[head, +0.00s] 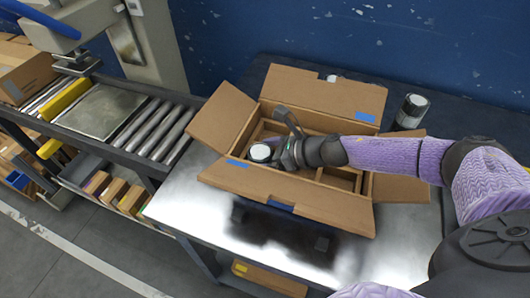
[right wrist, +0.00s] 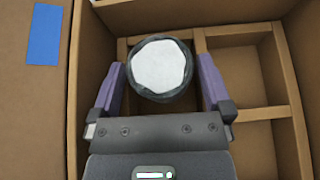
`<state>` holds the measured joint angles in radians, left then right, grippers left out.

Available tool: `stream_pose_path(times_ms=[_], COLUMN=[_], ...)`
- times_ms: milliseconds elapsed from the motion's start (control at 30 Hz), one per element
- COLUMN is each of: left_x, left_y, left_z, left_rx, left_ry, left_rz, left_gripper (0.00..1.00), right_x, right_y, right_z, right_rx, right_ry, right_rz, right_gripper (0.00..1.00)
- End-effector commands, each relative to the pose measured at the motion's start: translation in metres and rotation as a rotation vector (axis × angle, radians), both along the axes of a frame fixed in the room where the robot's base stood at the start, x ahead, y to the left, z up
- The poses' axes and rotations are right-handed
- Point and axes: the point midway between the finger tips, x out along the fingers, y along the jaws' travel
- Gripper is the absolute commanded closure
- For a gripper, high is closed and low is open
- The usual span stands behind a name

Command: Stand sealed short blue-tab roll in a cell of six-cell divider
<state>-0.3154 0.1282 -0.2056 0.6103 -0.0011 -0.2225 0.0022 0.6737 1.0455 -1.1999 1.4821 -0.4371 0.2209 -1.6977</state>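A short dark roll with a white top (head: 260,152) is at the left end of the open cardboard box, and it shows from above in the right wrist view (right wrist: 160,68). I see no blue tab on it. My right gripper (head: 274,150) has its two purple fingers on either side of the roll, apparently touching it, also in the right wrist view (right wrist: 160,75). The cardboard divider (right wrist: 262,112) shows several cells. The roll appears over or in a left-hand cell; its lower end is hidden, so its depth is unclear. My left gripper is not in view.
The box's flaps (head: 325,92) are folded outward, with blue tape on some. A roller conveyor (head: 150,128) is at left. The metal table (head: 190,208) is clear in front.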

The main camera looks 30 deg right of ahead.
Motion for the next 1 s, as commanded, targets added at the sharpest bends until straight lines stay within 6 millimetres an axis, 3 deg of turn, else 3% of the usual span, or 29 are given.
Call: stream_pose_path(times_ms=[167,433,700,1000], left_x=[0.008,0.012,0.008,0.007], left_y=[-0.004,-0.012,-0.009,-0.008], left_z=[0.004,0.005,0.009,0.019], left_rx=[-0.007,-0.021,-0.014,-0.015], left_ry=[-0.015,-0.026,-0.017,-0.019], left_rz=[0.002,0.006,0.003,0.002], left_gripper=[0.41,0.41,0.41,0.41], right_x=[-0.003,-0.041,-0.066,-0.079], right_y=[-0.003,-0.036,-0.057,-0.068], right_z=[0.007,0.031,0.051,0.061], right_rx=[0.000,-0.004,-0.002,-0.001], right_ry=[0.001,0.005,0.007,0.002], right_rz=[-0.001,0.000,-0.001,0.000], right_gripper=[0.00,0.00,0.00,0.00])
